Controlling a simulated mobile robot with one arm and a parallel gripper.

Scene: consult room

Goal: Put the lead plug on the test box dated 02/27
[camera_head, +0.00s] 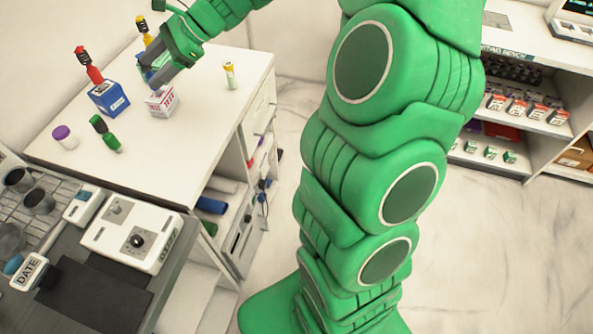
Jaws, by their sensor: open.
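Three plug-like items with black parts show on the white counter: a red one (94,72) by the blue box, a yellow one (143,27) farther back, and a green one (109,139) near the front. I cannot tell which is the lead plug. A blue box (110,99) with a white label and a white box (160,103) with red lettering stand on the counter. A blue-green box (147,62) is partly hidden behind my gripper. Dates are too small to read. My gripper (155,78) is open, just above and behind the white box; contact is unclear.
A purple-capped jar (64,137) and a yellow-topped vial (230,75) stand on the counter (190,140). Shelves (520,150) hold small items at right.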

